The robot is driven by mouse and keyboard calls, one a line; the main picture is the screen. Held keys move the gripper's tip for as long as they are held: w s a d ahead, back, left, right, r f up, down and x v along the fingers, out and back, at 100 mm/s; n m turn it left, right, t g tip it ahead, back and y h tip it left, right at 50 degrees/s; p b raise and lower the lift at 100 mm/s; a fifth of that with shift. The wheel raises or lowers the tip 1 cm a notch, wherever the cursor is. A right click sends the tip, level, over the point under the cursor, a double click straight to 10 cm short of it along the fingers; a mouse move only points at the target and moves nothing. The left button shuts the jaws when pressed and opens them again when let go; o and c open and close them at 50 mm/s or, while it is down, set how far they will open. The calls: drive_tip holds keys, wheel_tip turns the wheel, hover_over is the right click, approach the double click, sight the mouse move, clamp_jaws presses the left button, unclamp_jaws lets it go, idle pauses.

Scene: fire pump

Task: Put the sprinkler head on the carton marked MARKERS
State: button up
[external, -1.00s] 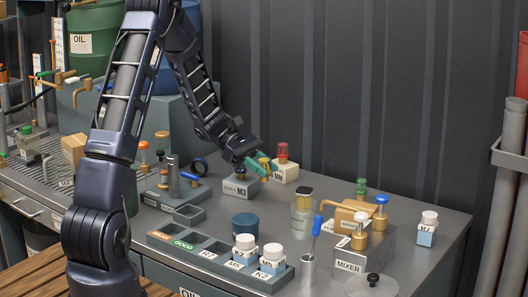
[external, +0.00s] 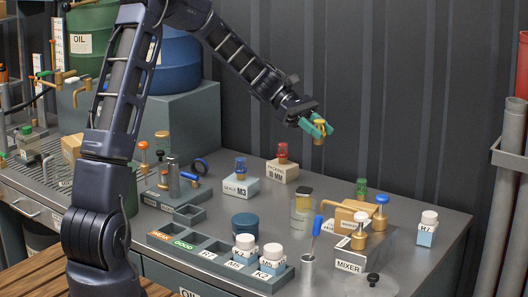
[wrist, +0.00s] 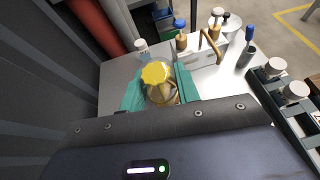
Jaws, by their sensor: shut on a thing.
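My gripper (external: 318,127) is raised over the back of the bench and shut on a brass fitting with a yellow cap (external: 319,138), apparently the sprinkler head. In the wrist view the yellow-capped fitting (wrist: 157,80) sits between the green fingers (wrist: 158,92), cap toward the camera. A plain tan carton (external: 72,148) stands on the left of the bench; no MARKERS lettering is readable on it, so I cannot tell whether it is the named carton.
The mixer unit (external: 362,245), glass jar (external: 303,214), small white-capped bottle (external: 427,229) and sorting tray (external: 212,257) fill the right and front.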

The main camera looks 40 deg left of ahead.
drive_tip(key=w+d+r, duration=0.1)
drive_tip(key=d+r, duration=0.3)
drive_tip(key=d, duration=0.8)
wheel_tip(320, 180, down, 20)
drive_tip(key=shift+w+r, duration=0.15)
drive_tip(key=shift+r, duration=0.1)
drive_tip(key=shift+f+g, duration=0.1)
drive_tip(key=shift+g, duration=0.2)
drive_tip(key=o, duration=1)
